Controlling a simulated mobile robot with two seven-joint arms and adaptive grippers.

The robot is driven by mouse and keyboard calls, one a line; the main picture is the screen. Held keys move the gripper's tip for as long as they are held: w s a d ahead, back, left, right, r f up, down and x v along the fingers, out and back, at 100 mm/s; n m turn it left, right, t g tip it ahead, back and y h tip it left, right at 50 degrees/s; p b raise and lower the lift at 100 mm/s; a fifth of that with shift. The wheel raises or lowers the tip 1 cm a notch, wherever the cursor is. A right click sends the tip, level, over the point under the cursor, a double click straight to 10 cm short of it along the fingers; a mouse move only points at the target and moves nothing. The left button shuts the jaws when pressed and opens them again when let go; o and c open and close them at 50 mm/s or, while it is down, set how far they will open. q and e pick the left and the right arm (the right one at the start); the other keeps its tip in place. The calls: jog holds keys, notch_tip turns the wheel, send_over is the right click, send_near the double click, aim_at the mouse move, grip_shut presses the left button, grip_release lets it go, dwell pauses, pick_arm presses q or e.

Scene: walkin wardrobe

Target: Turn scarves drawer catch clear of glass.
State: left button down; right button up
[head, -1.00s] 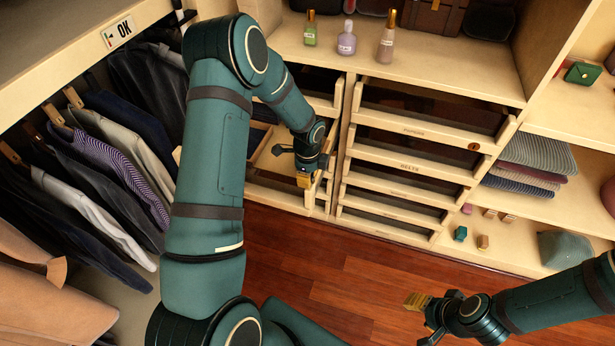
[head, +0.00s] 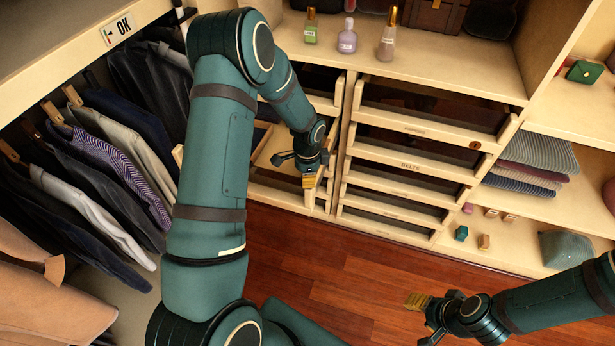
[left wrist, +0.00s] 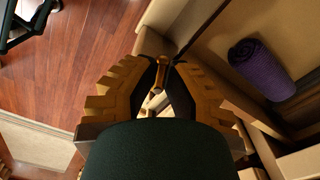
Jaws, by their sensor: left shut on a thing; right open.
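My left gripper (head: 309,180) is at the front of an open drawer (head: 268,148) in the left drawer column, in the head view. In the left wrist view, the jaws (left wrist: 161,72) are closed on a small brass-coloured catch (left wrist: 161,76). The gripper hides most of the catch, so I cannot tell its turn angle or whether it overlaps the glass. A purple rolled scarf (left wrist: 262,70) lies in a compartment to the right in the left wrist view. My right gripper (head: 420,302) is open and empty above the floor.
Labelled drawers, including the belts drawer (head: 410,165), stand right of my left gripper. Bottles, among them a purple one (head: 347,40), stand on the shelf above. Clothes (head: 110,160) hang at left. The red wood floor (head: 330,270) is clear.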

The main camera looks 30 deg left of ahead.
pick_arm(q)
jog(key=n, duration=0.6)
jog(key=shift+s+d, duration=0.3)
jog(key=shift+d, duration=0.1)
jog(key=n, duration=0.4)
jog(key=d+n, duration=0.1)
jog(key=n, duration=0.1)
jog(key=shift+n, duration=0.4)
jog(key=c, duration=1)
grip_release()
jog(key=shift+a+r, duration=0.1)
